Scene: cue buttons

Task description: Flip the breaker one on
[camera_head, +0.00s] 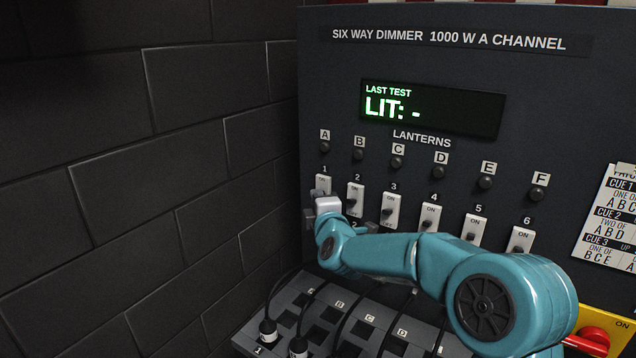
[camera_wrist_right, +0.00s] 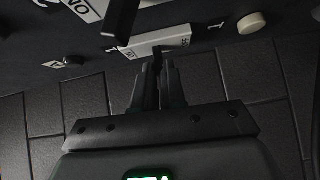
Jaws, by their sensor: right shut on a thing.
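Breaker one (camera_head: 323,182) is a white plate with its number 1 above it, at the left end of the breaker row in the head view. Its plate also shows in the right wrist view (camera_wrist_right: 172,40). My right gripper (camera_wrist_right: 157,68) is in front of it, with its narrow dark fingers shut on the breaker one lever. The fingers and wrist cover most of the lever, so I cannot tell its position. In the head view my right gripper (camera_head: 321,196) is mostly hidden behind its pale wrist. My left gripper is not in view.
Breaker two (camera_head: 355,200) is close on the right, with several more breakers beyond. The display (camera_head: 432,107) reads "LIT: -". Dark lantern lamps sit above the breakers. Cables and sockets (camera_head: 288,318) lie below. A brick wall (camera_head: 120,190) stands left. A red knob (camera_head: 592,338) is lower right.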

